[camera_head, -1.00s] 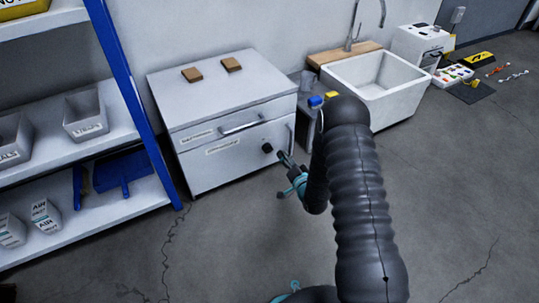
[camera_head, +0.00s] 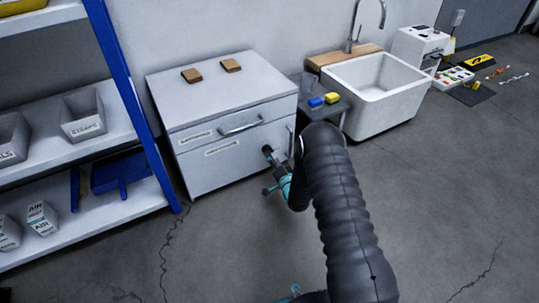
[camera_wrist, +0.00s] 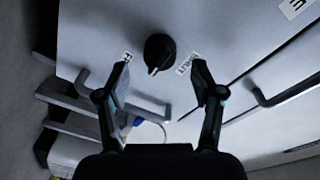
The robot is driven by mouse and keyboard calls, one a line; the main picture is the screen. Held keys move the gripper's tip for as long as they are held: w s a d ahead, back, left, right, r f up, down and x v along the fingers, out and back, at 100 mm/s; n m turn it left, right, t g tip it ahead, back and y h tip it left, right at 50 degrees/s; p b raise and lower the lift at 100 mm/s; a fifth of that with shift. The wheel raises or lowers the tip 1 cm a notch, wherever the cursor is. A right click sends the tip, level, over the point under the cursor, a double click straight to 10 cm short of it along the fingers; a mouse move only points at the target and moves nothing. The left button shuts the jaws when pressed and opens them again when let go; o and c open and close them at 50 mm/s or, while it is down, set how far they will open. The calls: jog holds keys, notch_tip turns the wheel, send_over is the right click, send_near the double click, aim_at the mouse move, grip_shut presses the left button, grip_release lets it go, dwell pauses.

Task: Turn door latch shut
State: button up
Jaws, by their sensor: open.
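The latch is a black round knob with a pale pointer, in the wrist view (camera_wrist: 157,50), on the pale door (camera_head: 225,167) of a low cabinet. The pointer aims down and slightly left in that view, between two small labels that I cannot fully read. My gripper (camera_wrist: 161,72) is open, one finger on each side of the knob, with gaps to it. In the head view my gripper (camera_head: 275,165) is at the right part of the door, close to the knob, which it partly hides. I cannot tell the exact distance to the door.
A bar handle (camera_head: 240,128) sits on the drawer above the door. A door handle (camera_wrist: 150,108) runs close by the fingers in the wrist view. A blue-posted shelf (camera_head: 128,95) stands left, a white sink (camera_head: 385,115) right. The floor in front is clear.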

jog(key=shift+x, duration=1.95)
jog(key=shift+c, duration=0.2)
jog(key=c, duration=1.1)
